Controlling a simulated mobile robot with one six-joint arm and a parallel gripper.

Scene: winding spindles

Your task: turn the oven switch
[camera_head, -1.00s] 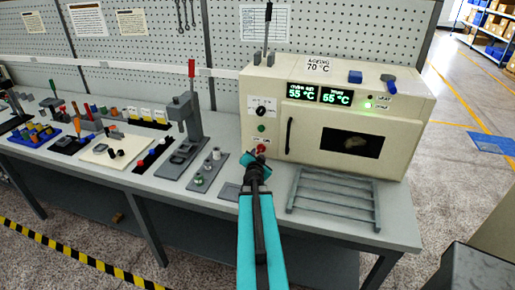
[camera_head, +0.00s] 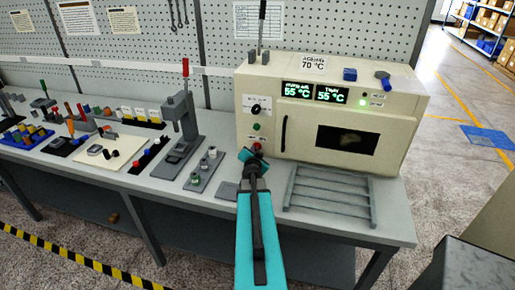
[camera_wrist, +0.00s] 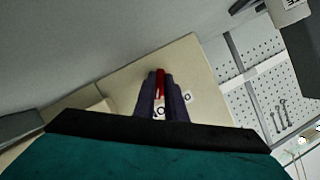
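The cream oven (camera_head: 420,130) stands on the bench, with its controls on the left of its front. The red oven switch (camera_head: 258,146) is low on that panel, under a green button (camera_head: 256,127) and a dial. My gripper (camera_head: 247,156) is at the switch. In the wrist view my gripper's dark fingers (camera_wrist: 160,85) are close together, with the red switch (camera_wrist: 160,80) filling the narrow gap between them.
A grey wire rack (camera_head: 330,190) lies on the bench before the oven door. A press with a red handle (camera_head: 180,125) and a small grey fixture (camera_head: 205,165) stand to the left. The oven displays (camera_head: 297,91) read 55 °C.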

